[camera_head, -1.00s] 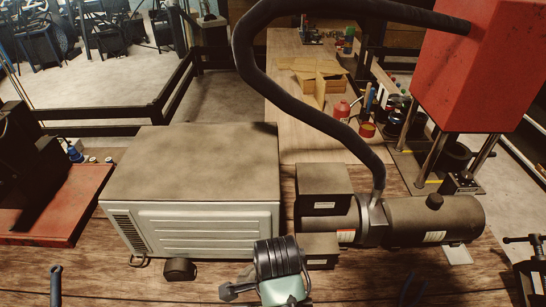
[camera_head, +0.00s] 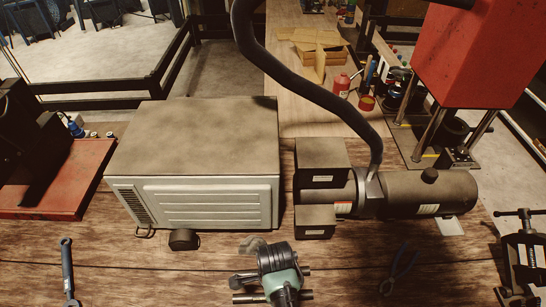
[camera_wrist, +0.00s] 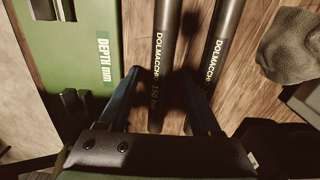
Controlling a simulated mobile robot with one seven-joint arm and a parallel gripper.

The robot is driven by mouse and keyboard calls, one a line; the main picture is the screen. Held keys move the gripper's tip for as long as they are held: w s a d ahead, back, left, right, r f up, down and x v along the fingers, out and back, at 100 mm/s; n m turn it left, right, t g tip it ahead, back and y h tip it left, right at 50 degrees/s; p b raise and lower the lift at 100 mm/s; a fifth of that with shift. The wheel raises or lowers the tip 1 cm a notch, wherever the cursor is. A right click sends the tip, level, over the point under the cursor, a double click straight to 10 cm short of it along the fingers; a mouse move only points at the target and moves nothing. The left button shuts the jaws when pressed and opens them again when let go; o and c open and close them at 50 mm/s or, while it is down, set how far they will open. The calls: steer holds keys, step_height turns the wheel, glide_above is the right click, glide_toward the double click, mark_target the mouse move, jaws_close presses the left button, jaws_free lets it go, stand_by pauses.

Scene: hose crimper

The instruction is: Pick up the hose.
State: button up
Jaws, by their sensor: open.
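Two dark hoses with yellow lettering lie side by side on the wooden table in the wrist view: the left hose (camera_wrist: 161,50) and the right hose (camera_wrist: 216,55). In the head view their ends poke out on the left of my arm, as a nearer hose (camera_head: 245,298) and a farther hose (camera_head: 243,279). My gripper (camera_wrist: 162,85) is open, its blue fingers over the hoses. The left hose runs between the fingers; the right one passes by the right finger. Whether the fingers touch either hose cannot be told. My wrist hides the fingers in the head view.
A green block marked "DEPTH mm" (camera_wrist: 95,50) lies left of the hoses; a grey lump (camera_wrist: 295,45) lies right. Behind stand a pale box (camera_head: 195,140) and a dark pump (camera_head: 415,193). A wrench (camera_head: 67,270) and pliers (camera_head: 400,268) lie on the sides.

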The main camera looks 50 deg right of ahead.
jaws_close()
steer(key=shift+r, duration=0.1)
stand_by(0.4)
